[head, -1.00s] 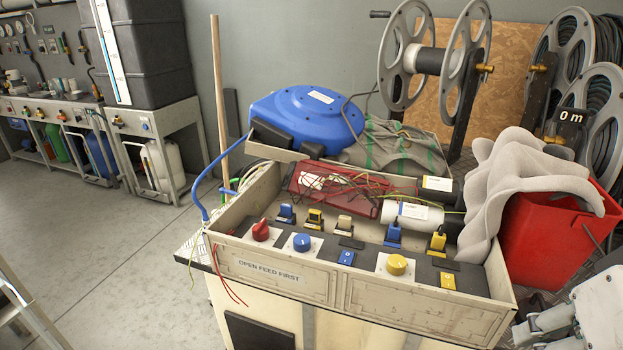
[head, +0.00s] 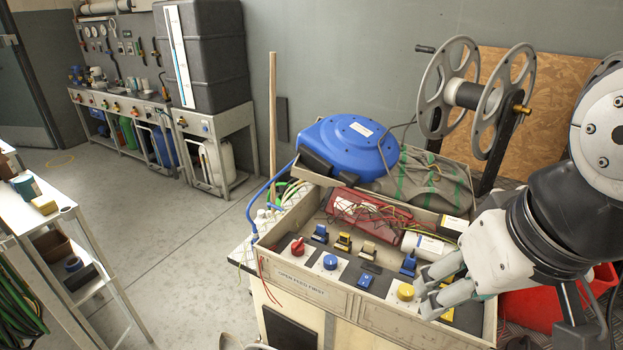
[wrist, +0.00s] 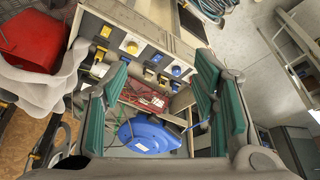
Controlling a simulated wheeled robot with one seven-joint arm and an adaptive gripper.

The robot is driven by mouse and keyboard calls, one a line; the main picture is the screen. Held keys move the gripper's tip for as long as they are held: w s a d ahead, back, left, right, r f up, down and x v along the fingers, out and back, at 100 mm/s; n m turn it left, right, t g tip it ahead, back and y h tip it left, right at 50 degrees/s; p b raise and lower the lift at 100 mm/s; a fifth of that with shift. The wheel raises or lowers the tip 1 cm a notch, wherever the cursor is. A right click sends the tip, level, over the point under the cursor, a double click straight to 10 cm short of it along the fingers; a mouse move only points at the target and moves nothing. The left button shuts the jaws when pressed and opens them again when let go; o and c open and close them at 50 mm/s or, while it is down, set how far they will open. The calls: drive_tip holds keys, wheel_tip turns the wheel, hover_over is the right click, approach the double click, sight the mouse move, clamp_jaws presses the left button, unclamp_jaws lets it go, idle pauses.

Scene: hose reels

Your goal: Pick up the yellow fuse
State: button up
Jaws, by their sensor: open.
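An open-topped control box (head: 315,290) holds switches, knobs and small coloured blocks. A yellow block on a black base (head: 343,242) stands upright in its back row; similar yellow pieces show in the wrist view (wrist: 100,53) at the box's right end. A flat yellow block (head: 447,312) is partly behind my fingers. I cannot tell which of these is the fuse. My gripper (head: 424,292) is over the right part of the box, fingers apart, near the round yellow knob (head: 405,292). In the wrist view its green-padded fingers (wrist: 160,62) are open with nothing held between them.
A blue hose reel (head: 350,145) and red tray with wires (head: 362,208) lie behind the switches. A white cylinder (head: 428,246) is close to my gripper.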

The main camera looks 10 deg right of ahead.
drive_tip(key=shift+a+r, duration=0.1)
drive_tip(key=shift+c, duration=0.3)
drive_tip(key=m+g+b, duration=0.4)
drive_tip(key=m+b, duration=0.3)
drive_tip(key=b, duration=0.4)
hover_over(345, 234)
wheel_tip(345, 234, down, 24)
drive_tip(key=f, duration=0.7)
drive_tip(key=shift+d+f+b, duration=0.2)
drive_tip(key=shift+f+b, duration=0.2)
drive_tip(key=shift+w+a+f, duration=0.1)
drive_tip(key=shift+f, duration=2.85)
drive_tip(key=c, duration=1)
